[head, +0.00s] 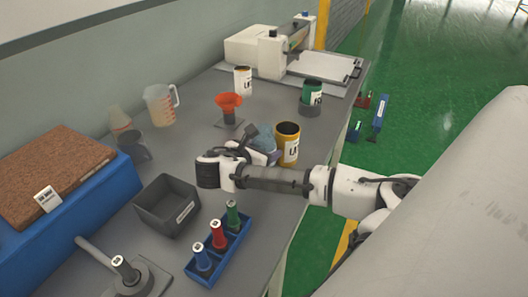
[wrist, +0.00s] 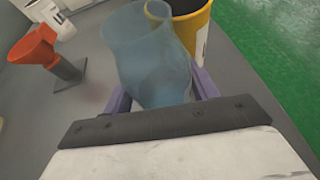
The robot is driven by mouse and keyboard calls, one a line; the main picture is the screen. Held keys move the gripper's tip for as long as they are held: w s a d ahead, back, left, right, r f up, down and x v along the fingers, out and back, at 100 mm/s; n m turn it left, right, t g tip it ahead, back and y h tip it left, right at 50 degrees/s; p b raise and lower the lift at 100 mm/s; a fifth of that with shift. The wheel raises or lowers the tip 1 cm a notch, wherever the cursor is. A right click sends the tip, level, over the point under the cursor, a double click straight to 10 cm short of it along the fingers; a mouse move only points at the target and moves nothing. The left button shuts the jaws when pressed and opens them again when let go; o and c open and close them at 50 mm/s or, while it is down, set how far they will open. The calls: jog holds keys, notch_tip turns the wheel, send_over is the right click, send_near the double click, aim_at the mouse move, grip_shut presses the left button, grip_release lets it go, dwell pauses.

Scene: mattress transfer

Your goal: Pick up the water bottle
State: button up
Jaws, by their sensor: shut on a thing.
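The water bottle is a translucent blue vessel that fills the upper middle of the wrist view (wrist: 150,58). In the head view it shows as a small bluish shape (head: 265,136), partly hidden by my gripper (head: 254,143). The purple fingers of my gripper (wrist: 163,92) stand on either side of the bottle in the wrist view, shut on it. Its lower end is hidden behind the gripper body. I cannot tell whether it touches the table.
A yellow can (head: 288,150) stands right beside the bottle. An orange funnel on a stand (head: 229,106) is behind it. A dark grey bin (head: 160,218) and a blue rack of coloured bottles (head: 227,257) are nearer. The table's right edge is close.

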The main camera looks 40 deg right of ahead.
jog(key=shift+c, duration=0.5)
jog(key=shift+r, duration=0.1)
notch_tip(320, 180, up, 19)
jog(key=b, duration=0.2)
jog(key=shift+r, duration=0.15)
dwell(0.7)
